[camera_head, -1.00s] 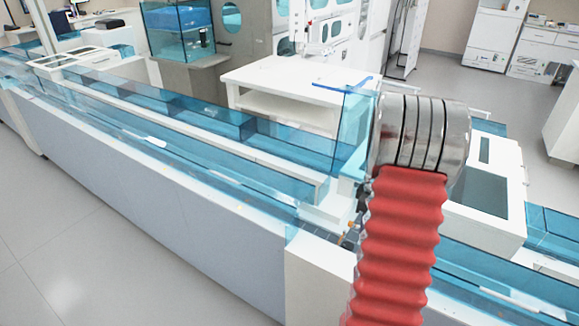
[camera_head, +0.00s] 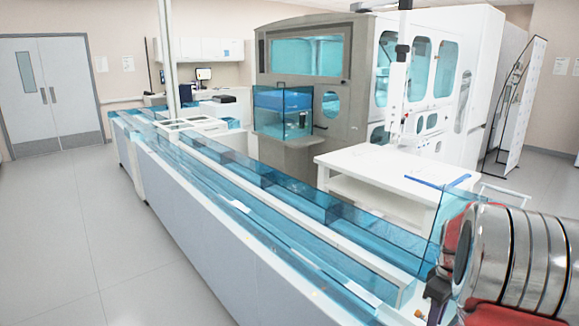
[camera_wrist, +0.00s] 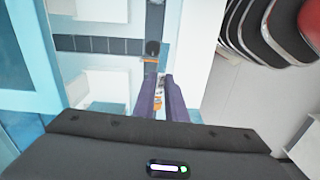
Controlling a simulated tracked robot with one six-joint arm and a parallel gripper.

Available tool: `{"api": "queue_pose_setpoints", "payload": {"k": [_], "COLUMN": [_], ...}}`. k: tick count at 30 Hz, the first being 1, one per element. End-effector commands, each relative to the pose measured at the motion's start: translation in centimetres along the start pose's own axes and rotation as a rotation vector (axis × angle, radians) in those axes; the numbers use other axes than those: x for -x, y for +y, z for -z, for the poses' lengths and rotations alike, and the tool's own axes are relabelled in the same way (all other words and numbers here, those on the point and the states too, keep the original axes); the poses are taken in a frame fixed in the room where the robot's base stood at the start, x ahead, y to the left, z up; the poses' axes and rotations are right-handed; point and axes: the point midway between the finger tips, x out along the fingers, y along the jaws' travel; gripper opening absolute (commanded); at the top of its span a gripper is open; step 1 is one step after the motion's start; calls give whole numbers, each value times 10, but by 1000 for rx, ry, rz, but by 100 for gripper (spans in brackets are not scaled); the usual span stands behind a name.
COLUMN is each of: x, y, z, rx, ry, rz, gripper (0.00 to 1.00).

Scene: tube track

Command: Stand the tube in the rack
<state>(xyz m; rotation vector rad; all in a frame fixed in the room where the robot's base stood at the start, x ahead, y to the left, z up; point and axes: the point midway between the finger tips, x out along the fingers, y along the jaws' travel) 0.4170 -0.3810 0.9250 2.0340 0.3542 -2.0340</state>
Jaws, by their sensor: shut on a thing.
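My gripper (camera_wrist: 160,98) shows in the wrist view with its two dark purple fingers close together. They are shut on a small tube (camera_wrist: 158,92) with white and orange on it, mostly hidden between them. A small black piece with an orange band (camera_wrist: 152,49) lies just beyond the fingertips; I cannot tell whether it belongs to the tube. In the head view only a dark part of my gripper (camera_head: 439,291) shows at the lower right, partly behind my arm. I cannot make out the rack in either view.
A long track with blue clear walls (camera_head: 270,205) runs from the lower right to the far left. A white table (camera_head: 365,168) with a flat blue item (camera_head: 435,183) stands behind it. A large analyser (camera_head: 300,60) is further back. The floor (camera_head: 80,230) at left is clear.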

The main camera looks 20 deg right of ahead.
Motion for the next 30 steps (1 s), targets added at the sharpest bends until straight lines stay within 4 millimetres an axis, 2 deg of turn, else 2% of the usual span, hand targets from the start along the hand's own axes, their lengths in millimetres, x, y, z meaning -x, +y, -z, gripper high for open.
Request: {"api": "queue_pose_setpoints", "payload": {"k": [6,15,23,30], "x": [-2,-4,-6,-7], "y": [-33,-90,-148,-209], "z": [57,129,183,225], "rx": [-43,-119,-184,-245], "ry": [0,0,0,-1], "rz": [0,0,0,0], "gripper": [0,0,0,0]}}
